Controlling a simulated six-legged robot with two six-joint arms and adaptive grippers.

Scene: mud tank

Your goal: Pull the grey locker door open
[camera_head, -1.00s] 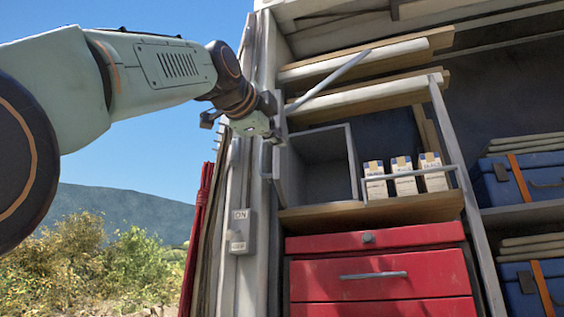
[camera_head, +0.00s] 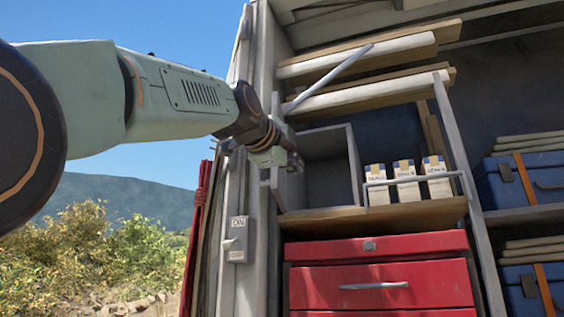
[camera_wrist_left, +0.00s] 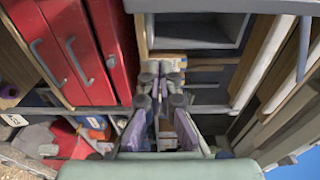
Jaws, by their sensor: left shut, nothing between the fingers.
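The grey locker (camera_head: 330,168) is a box on the wooden shelf, and its inside is open to view in the head view. The narrow grey panel at its left side, seen nearly edge-on, looks like its door (camera_head: 280,188). My left gripper (camera_head: 277,158) is at the locker's left front edge, close to the upper part of that panel; I cannot tell whether they touch. In the left wrist view the gripper (camera_wrist_left: 161,82) is shut and empty, with the locker (camera_wrist_left: 198,42) beyond it at the top. My right gripper is not in view.
A red drawer cabinet (camera_head: 380,286) stands below the shelf (camera_head: 400,213). Several white cartons (camera_head: 407,184) stand right of the locker behind a rail. A grey switch box (camera_head: 237,240) is on the post at left. Blue cases (camera_head: 520,180) fill the right shelves.

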